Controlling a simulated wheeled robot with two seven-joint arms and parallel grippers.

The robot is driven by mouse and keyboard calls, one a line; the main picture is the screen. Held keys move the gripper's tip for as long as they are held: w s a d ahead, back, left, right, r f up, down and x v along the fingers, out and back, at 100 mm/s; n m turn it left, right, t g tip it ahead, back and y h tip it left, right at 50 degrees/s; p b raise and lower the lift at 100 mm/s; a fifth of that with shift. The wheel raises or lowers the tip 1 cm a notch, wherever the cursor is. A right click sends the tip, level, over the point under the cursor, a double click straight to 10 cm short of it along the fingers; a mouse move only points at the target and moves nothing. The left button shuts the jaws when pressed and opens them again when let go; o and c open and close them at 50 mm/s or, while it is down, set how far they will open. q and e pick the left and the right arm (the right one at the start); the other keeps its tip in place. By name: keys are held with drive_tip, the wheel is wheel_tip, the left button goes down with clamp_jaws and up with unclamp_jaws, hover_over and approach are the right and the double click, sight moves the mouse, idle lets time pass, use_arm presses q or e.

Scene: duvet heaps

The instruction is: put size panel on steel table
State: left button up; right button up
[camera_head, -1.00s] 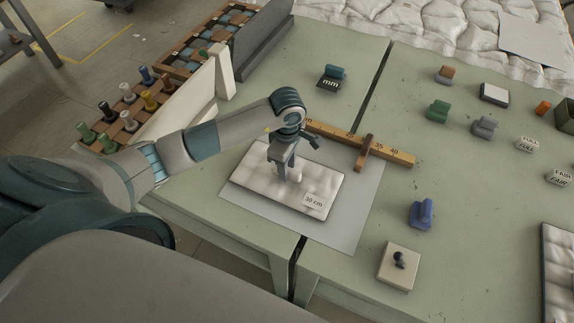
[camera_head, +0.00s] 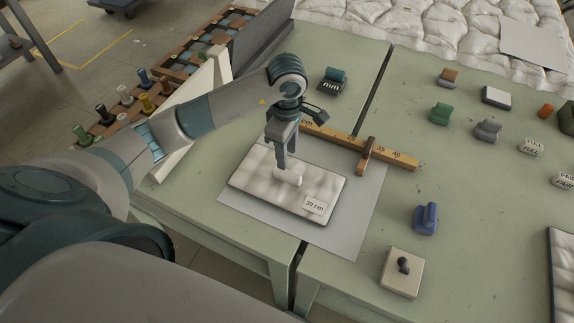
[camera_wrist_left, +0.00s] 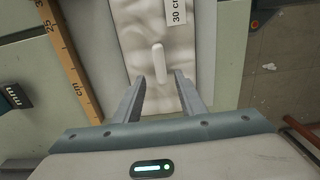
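The size panel (camera_head: 250,193) is a white quilted slab with a "30 cm" tag and a pale upright handle (camera_head: 288,176). It lies on a grey sheet (camera_head: 345,222) on the green worktable. My left gripper (camera_head: 281,178) is over the panel, pointing down at the handle. In the left wrist view the left gripper (camera_wrist_left: 160,76) is open, its fingers apart, with the handle (camera_wrist_left: 158,62) in line with the gap. I cannot tell how deep the handle sits between them. A grey table (camera_head: 22,40) shows partly at the top left; whether it is the steel table is unclear. My right gripper is out of view.
A wooden ruler (camera_head: 335,136) with a brown slider (camera_head: 366,155) lies behind the panel. A teal "mm" block (camera_head: 333,78) stands farther back. A blue block (camera_head: 425,218) and a cream knobbed plate (camera_head: 401,272) are to the right. A pegged rack (camera_head: 130,113) is at the left.

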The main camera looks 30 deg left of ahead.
use_arm(q)
drive_tip(key=shift+r+b, duration=0.35)
drive_tip(key=shift+r, duration=1.8)
